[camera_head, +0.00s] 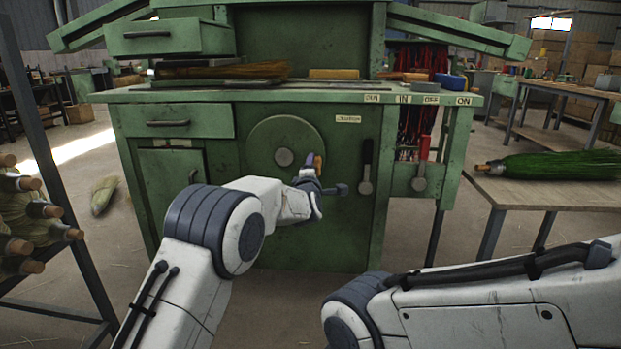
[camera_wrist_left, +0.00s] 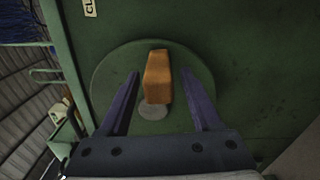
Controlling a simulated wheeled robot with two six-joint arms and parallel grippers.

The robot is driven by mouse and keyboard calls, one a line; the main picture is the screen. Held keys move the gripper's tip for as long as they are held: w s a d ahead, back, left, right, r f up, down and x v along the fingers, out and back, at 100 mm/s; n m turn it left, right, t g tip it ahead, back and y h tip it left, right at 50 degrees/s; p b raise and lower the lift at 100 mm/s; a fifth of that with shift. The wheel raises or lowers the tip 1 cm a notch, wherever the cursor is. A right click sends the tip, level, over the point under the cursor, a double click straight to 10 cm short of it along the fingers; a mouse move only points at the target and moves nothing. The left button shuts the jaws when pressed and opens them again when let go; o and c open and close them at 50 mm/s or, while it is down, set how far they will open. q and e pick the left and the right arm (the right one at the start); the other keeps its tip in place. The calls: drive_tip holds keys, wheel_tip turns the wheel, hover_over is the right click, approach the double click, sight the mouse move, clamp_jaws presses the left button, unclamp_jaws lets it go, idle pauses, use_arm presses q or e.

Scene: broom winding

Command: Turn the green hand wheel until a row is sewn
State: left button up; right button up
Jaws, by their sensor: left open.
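The green hand wheel (camera_head: 272,135) is a flat disc on the front of the green machine, with a grey hub at its middle. An orange-brown handle (camera_head: 318,164) stands out from its right side. In the left wrist view the wheel (camera_wrist_left: 107,83) faces the camera and the handle (camera_wrist_left: 158,77) lies between the fingers. My left gripper (camera_wrist_left: 160,74) is open, with one purple-grey finger on each side of the handle and a visible gap to both. In the head view the left gripper (camera_head: 309,168) is at the handle, partly hidden by its wrist. My right gripper is out of view.
A green broom (camera_head: 560,165) lies on a table at right. A rack of brooms (camera_head: 35,210) stands at left. My right arm crosses the lower right.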

use_arm(q)
drive_tip(key=s+a+p, duration=0.1)
drive_tip(key=s, duration=0.6)
drive_tip(key=shift+s, duration=0.25)
drive_tip(key=shift+a, duration=0.1)
drive_tip(key=s+d+f+m+g+h+p, duration=0.1)
drive_tip(key=s+d+m+g+p, duration=0.15)
drive_tip(key=s+m+g, duration=0.6)
drive_tip(key=s+d+m+g+h+p, duration=0.1)
drive_tip(key=s+m+h+p, duration=0.3)
drive_tip(key=s, duration=0.9)
drive_tip(key=s+a+f+m+g+y+p, duration=0.1)
drive_tip(key=s+a+m+g+y, duration=0.25)
drive_tip(key=s, duration=0.65)
drive_tip(key=s+a+m+g+y+p, duration=0.1)
drive_tip(key=s+a+m+g, duration=0.1)
drive_tip(key=s+a+m, duration=0.55)
drive_tip(key=s+a+f+m+g+y+p, duration=0.1)
drive_tip(key=s+a+m+g+y, duration=0.15)
drive_tip(key=s, duration=0.85)
wheel_tip(320, 180, up, 37)
drive_tip(key=n+p, duration=0.1)
drive_tip(key=p, duration=3.6)
drive_tip(key=shift+w+r, duration=0.15)
drive_tip(key=shift+w, duration=0.1)
